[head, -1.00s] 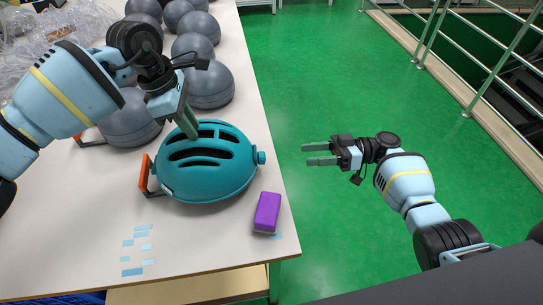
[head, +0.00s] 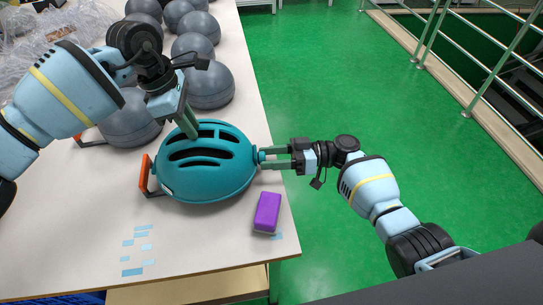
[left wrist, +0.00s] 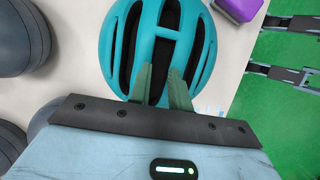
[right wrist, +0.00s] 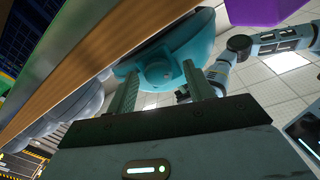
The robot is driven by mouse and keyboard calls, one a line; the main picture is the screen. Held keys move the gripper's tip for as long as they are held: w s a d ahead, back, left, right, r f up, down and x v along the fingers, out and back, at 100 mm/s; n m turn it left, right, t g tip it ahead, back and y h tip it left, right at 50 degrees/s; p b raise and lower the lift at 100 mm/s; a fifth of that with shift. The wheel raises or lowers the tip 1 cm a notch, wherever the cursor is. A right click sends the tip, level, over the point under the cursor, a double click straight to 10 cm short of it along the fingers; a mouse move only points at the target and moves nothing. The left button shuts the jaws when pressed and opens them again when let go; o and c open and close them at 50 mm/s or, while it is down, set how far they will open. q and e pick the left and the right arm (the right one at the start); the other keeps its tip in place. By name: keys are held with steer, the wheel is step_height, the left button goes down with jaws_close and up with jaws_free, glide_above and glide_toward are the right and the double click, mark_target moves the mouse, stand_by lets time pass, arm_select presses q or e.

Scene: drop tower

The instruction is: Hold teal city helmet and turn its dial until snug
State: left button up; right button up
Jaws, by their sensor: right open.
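The teal city helmet (head: 206,170) rests on the white table near its right edge, with dark vents on top and an orange piece (head: 146,174) on its left side. Its round teal dial (right wrist: 158,72) sticks out on the right side.
A purple block (head: 267,209) lies at the table's right edge, just in front of the helmet. Several grey domes (head: 208,86) stand behind it, and clear plastic bags (head: 50,35) lie at the back left. The green floor (head: 340,90) right of the table is open.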

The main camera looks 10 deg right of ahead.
steer(key=shift+f, duration=0.1)
steer(key=c, duration=1)
steer(key=m, duration=0.5)
steer(key=shift+m, duration=0.3)
steer(key=m, duration=0.6)
steer(key=shift+g, duration=0.3)
